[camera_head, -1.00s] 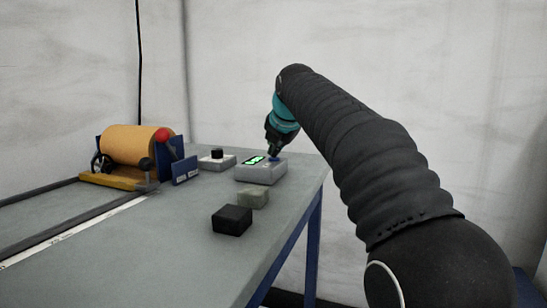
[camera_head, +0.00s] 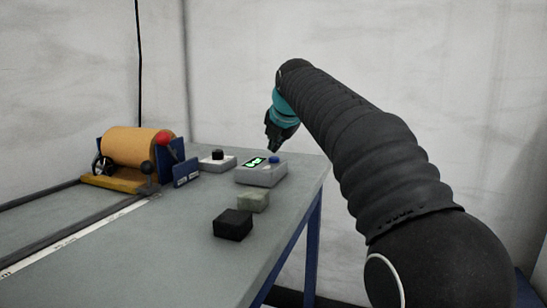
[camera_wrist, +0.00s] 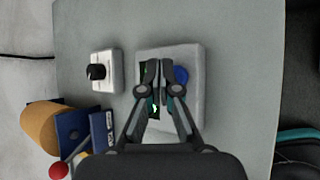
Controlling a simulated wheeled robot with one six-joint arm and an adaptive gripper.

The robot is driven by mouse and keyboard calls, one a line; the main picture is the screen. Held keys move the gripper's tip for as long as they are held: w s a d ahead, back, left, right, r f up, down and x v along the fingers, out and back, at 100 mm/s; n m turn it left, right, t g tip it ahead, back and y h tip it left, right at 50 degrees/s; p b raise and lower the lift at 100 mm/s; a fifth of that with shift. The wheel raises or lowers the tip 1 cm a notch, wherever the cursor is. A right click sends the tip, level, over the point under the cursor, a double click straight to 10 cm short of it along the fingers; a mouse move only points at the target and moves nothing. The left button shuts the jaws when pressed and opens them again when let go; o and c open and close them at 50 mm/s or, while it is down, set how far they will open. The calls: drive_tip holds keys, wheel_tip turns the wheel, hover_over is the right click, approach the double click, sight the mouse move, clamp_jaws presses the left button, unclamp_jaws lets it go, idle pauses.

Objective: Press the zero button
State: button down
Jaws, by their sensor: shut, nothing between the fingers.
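A grey box (camera_head: 262,178) with a lit green display (camera_head: 254,162) stands near the table's far right corner. Its round blue button (camera_head: 275,159) is on the top, right of the display. In the wrist view the blue button (camera_wrist: 181,75) shows just right of my fingertips, and the box (camera_wrist: 192,120) lies beneath them. My gripper (camera_head: 273,150) is shut and empty, its tips a little above the box and apart from the button. In the wrist view my gripper (camera_wrist: 163,66) hides part of the display.
A small white box with a black knob (camera_head: 217,155) stands left of the grey box. A copper-coloured roll (camera_head: 135,146) with a red-knobbed lever (camera_head: 164,138) stands further left. The table's right edge is close.

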sight(275, 158)
wheel_tip(275, 158, up, 5)
drive_tip(key=p, duration=0.4)
drive_tip(key=shift+p, duration=0.35)
drive_tip(key=shift+s, duration=0.1)
idle(0.3)
drive_tip(key=s+d+f+m+g, duration=0.1)
drive_tip(key=s+d+f+m, duration=0.3)
drive_tip(key=s+f+m, duration=0.5)
drive_tip(key=s+d+f+m+g+h, duration=0.1)
drive_tip(key=s+d+f+m, duration=0.4)
drive_tip(key=s, duration=1.3)
drive_tip(key=s+d+f+m+g+h, duration=0.1)
drive_tip(key=s+d+f+m, duration=0.4)
drive_tip(key=s+f+m, duration=0.8)
drive_tip(key=f+m, duration=0.1)
drive_tip(key=m, duration=0.1)
drive_tip(key=shift+s+m, duration=0.15)
drive_tip(key=shift+m, duration=0.15)
